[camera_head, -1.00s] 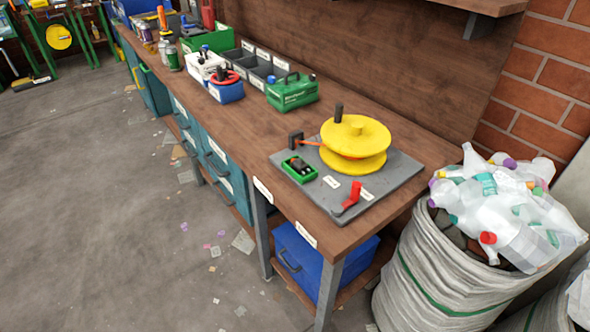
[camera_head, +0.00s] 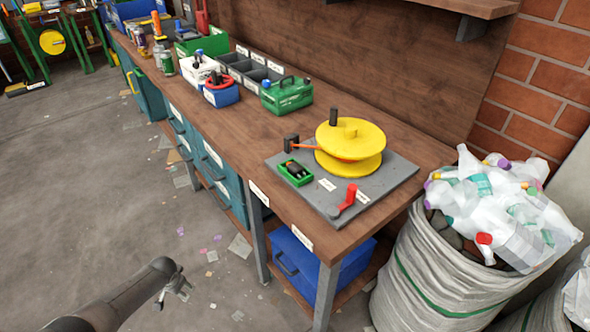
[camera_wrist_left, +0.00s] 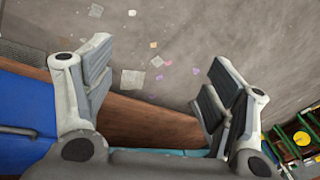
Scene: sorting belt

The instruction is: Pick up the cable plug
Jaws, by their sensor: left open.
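The cable plug (camera_head: 291,142) is a small dark block at the end of an orange cable. It sits at the left edge of the grey board (camera_head: 391,183), and the cable runs to the yellow reel (camera_head: 350,138). My left gripper (camera_head: 178,284) is low over the floor, left of the workbench and well away from the plug. In the left wrist view it is open (camera_wrist_left: 155,92), with nothing between its fingers. The plug does not show in that view. My right gripper is not in view.
The board also carries a green tray (camera_head: 283,172) with a black item and a red crank (camera_head: 346,199). A green case (camera_head: 287,96) stands behind on the workbench (camera_head: 235,133). A blue crate (camera_head: 318,262) sits below. A sack of bottles (camera_head: 437,280) stands at right.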

